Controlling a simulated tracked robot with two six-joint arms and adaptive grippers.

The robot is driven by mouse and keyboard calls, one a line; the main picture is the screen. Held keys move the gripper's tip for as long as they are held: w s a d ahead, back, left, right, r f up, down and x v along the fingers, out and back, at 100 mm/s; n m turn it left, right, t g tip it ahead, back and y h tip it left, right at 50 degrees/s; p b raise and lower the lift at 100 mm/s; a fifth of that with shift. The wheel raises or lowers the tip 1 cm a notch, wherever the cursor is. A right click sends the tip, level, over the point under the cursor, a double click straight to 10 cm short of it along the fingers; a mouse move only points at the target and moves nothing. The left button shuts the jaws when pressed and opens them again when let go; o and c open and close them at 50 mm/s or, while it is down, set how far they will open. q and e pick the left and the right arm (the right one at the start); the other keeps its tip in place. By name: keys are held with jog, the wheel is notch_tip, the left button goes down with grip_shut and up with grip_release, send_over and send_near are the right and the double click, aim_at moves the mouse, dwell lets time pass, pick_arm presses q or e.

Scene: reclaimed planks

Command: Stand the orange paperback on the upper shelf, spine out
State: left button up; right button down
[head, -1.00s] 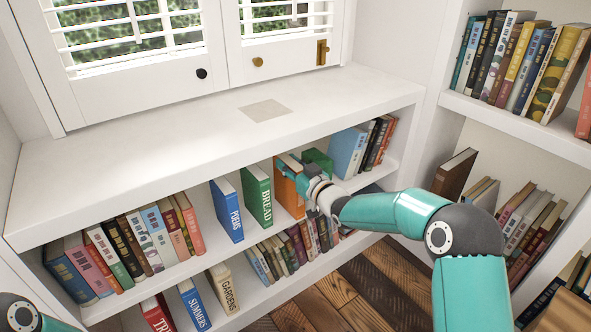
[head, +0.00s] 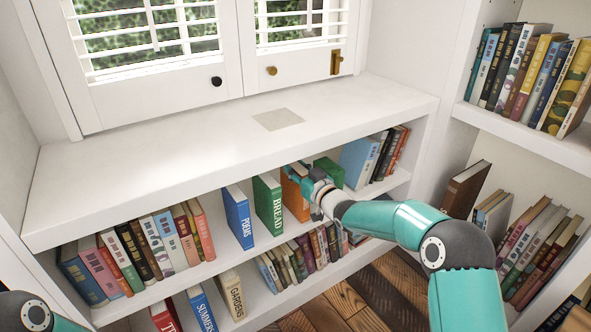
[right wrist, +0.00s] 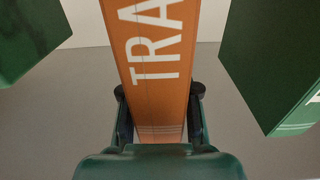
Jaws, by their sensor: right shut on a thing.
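The orange paperback (head: 293,196) stands upright on the upper shelf (head: 188,282) of the low bookcase, between the green BREAD book (head: 268,205) and another green book (head: 328,172). In the right wrist view its orange spine (right wrist: 158,60) with white letters "TRA" faces my camera. My right gripper (head: 306,178) is at the book's front; in the right wrist view its two fingers (right wrist: 159,115) close on both sides of the spine. The book's lower front is partly hidden by the gripper in the head view. My left gripper is out of view; only part of that arm shows at the lower left.
The blue POEMS book (head: 238,216) stands left of BREAD. Leaning books (head: 150,240) fill the shelf's left end, and blue and dark books (head: 360,160) its right end. A lower shelf holds more books. The white top (head: 200,150) is clear except for a beige square (head: 278,119).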

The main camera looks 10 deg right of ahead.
jog(key=shift+f, duration=0.1)
jog(key=c, duration=0.8)
grip_release()
jog(key=shift+o, duration=0.2)
jog(key=shift+f, duration=0.1)
